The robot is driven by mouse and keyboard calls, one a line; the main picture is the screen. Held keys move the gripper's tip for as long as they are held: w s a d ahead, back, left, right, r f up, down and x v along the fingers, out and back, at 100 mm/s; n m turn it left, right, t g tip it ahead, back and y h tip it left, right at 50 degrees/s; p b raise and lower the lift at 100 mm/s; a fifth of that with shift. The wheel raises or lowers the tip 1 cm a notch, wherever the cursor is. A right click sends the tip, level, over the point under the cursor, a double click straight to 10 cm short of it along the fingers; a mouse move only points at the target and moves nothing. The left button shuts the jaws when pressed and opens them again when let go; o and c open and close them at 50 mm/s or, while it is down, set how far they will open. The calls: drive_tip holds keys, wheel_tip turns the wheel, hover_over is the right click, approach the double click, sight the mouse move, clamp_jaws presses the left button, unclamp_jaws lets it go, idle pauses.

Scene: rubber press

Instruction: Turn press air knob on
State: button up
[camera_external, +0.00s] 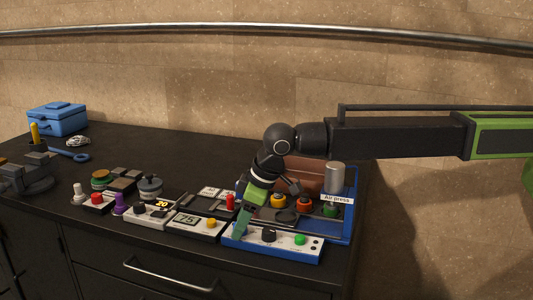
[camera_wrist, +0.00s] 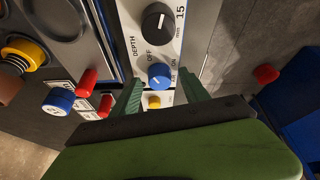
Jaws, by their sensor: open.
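The air press (camera_external: 336,198), labelled "Air press", stands at the right end of the black bench in the external view. Its front panel (camera_external: 284,243) has a black knob (camera_external: 268,235) and a green button (camera_external: 300,239). In the wrist view, a small blue knob (camera_wrist: 159,76) with a white mark sits beside OFF and ON lettering, below the larger black knob marked DEPTH. My gripper (camera_wrist: 160,85) is open. Its green fingers lie on either side of the blue knob in that view; whether they touch it is unclear. In the external view my gripper (camera_external: 240,230) hides the panel's left end.
A yellow button (camera_wrist: 154,102) shows between the fingers. A white panel with a "75" display (camera_external: 187,221) stands just left of the press. Several other control boxes line the bench further left, with a blue toolbox (camera_external: 57,120) behind. The bench front edge is close.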

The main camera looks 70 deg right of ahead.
drive_tip(key=shift+r, duration=0.1)
clamp_jaws()
drive_tip(key=shift+m, duration=0.3)
drive_tip(key=m+h, duration=0.1)
drive_tip(key=m, duration=0.1)
drive_tip(key=m+h, duration=0.1)
drive_tip(key=m, duration=0.1)
drive_tip(key=shift+w+a+m, duration=0.1)
drive_tip(key=shift+a+m, duration=0.1)
drive_tip(key=shift+m, duration=0.1)
drive_tip(key=m+h, duration=0.1)
drive_tip(key=m, duration=0.1)
drive_tip(key=m+g, duration=0.1)
drive_tip(key=m, duration=0.2)
drive_tip(key=shift+g+h, duration=0.3)
drive_tip(key=shift+h, duration=0.1)
drive_tip(key=shift+m, duration=0.3)
unclamp_jaws()
